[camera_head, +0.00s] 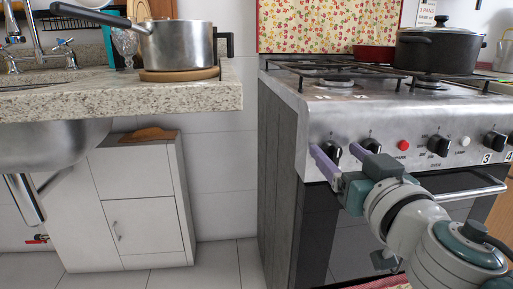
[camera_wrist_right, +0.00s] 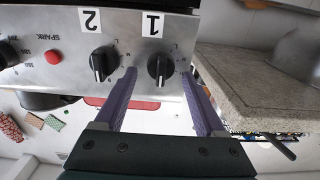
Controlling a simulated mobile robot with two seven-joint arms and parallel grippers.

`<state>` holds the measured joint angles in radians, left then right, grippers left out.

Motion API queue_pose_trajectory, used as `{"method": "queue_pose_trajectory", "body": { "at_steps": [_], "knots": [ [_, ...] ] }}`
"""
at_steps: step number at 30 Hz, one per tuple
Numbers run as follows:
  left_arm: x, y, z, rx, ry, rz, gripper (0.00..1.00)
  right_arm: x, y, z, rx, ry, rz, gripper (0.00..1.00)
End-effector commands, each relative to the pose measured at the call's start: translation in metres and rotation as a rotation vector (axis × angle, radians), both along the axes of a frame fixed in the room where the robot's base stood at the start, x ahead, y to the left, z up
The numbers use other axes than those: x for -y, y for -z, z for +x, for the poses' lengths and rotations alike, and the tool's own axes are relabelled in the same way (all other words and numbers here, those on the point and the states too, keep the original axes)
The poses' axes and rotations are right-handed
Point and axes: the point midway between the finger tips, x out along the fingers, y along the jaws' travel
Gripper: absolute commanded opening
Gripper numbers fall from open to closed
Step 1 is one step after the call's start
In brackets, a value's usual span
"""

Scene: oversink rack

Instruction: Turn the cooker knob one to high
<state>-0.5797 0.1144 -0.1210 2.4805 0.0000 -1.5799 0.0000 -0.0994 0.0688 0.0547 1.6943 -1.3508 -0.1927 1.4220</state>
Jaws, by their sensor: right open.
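The cooker (camera_head: 400,125) has a steel front panel with a row of black knobs. Cooker knob one (camera_wrist_right: 160,66), under the label "1" in the upside-down right wrist view, is black and round with a raised grip bar. It also shows in the head view (camera_head: 331,153) at the panel's left end. My right gripper (camera_head: 334,152) is open, with its two purple fingers on either side of knob one. In the right wrist view the gripper (camera_wrist_right: 158,74) has a visible gap to the knob on both sides. I cannot tell the knob's exact setting. My left gripper is not in view.
Knob two (camera_wrist_right: 102,64) is close beside one finger. A red button (camera_head: 404,146) and more knobs follow along the panel. The oven handle (camera_head: 470,191) juts out below. A dark pot (camera_head: 438,52) stands on the hob. A granite counter (camera_head: 120,97) with a saucepan (camera_head: 178,45) is at left.

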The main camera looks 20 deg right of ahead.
Motion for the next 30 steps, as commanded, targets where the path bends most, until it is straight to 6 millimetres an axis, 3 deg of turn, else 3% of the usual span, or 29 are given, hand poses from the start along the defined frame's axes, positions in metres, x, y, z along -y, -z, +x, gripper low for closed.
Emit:
{"method": "queue_pose_trajectory", "body": {
  "at_steps": [5, 24, 30],
  "knots": [
    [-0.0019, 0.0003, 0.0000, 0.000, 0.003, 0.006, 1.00, -0.0001, 0.0001, -0.0002, 0.000, 0.000, 0.000, 0.71],
    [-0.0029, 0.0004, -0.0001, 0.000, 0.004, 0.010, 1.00, -0.0003, 0.0001, -0.0004, 0.000, -0.001, 0.000, 0.00],
    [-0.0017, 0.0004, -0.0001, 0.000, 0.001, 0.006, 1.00, -0.0003, 0.0001, -0.0003, 0.000, -0.001, -0.002, 0.00]
  ]
}}
